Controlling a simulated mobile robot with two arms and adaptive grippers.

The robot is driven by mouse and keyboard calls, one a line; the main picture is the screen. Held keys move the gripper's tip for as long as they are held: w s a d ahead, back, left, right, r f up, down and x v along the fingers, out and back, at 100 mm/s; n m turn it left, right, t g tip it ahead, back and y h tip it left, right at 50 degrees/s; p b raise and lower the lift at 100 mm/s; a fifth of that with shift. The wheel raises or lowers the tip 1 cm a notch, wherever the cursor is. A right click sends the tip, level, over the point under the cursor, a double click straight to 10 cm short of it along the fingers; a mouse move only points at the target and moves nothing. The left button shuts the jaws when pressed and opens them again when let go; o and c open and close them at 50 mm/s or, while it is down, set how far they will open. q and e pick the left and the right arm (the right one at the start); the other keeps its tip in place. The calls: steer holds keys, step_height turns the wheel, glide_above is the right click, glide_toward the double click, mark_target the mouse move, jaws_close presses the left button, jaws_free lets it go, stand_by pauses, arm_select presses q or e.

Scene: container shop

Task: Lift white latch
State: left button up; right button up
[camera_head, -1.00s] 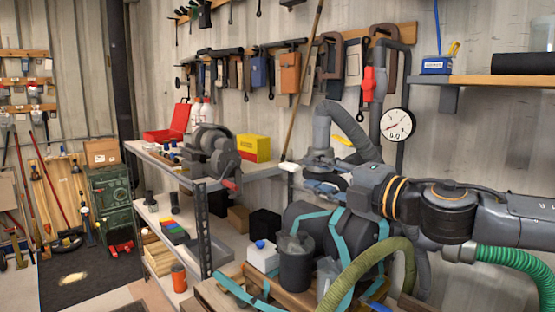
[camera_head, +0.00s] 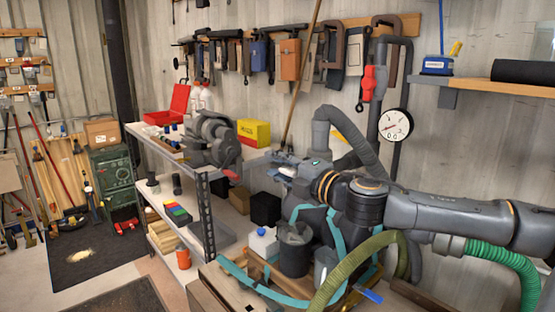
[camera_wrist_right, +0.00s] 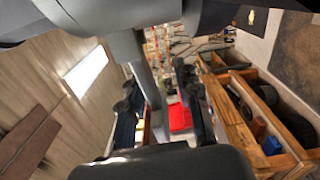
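I cannot make out a white latch with certainty in either view now. My right gripper (camera_head: 277,164) reaches in from the right in the head view, above the area beside the metal shelf. In the right wrist view its two dark fingers (camera_wrist_right: 163,112) stand apart with a gap between them. A red object shows through that gap, farther off, and nothing is clearly held. My left gripper is in neither view.
A metal shelf (camera_head: 203,200) stands at left-centre, with a grey bench machine (camera_head: 208,140), a red box (camera_head: 172,108) and a yellow box (camera_head: 254,131) around its top. A white container with a blue cap (camera_head: 263,243) stands below my arm. Clamps hang on the wall; floor lies open at left.

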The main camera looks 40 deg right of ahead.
jaws_close()
stand_by(0.3)
steer(key=shift+r+m, duration=0.6)
steer(key=shift+m, duration=0.7)
jaws_free()
